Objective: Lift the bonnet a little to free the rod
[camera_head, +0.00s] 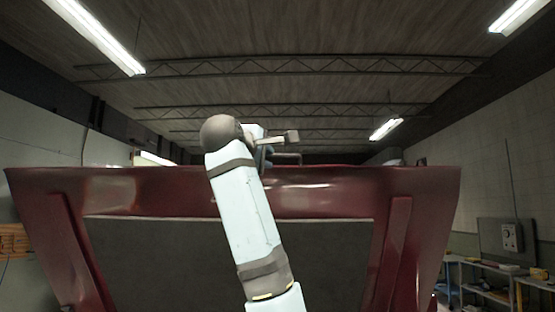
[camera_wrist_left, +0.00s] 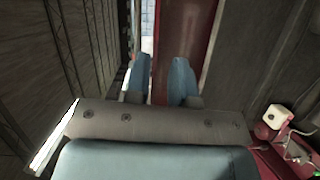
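The dark red bonnet (camera_head: 330,192) stands raised in front of me, its underside and a dark grey inner panel (camera_head: 160,250) facing me. My left arm reaches up to its upper edge, and my left gripper (camera_head: 275,152) is at that edge, partly hidden behind my wrist. In the left wrist view the two blue fingers of my left gripper (camera_wrist_left: 160,80) are apart, with a red strip of the bonnet (camera_wrist_left: 206,25) running behind and between them. I cannot tell whether they touch it. I cannot make out the rod. My right gripper is out of view.
Shelves with items (camera_head: 490,285) stand at the right wall, below a grey panel (camera_head: 508,238). Orange items (camera_head: 14,240) are at the far left. Ceiling trusses and lamps are overhead. A pale object with cables (camera_wrist_left: 276,117) shows at the lower right of the wrist view.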

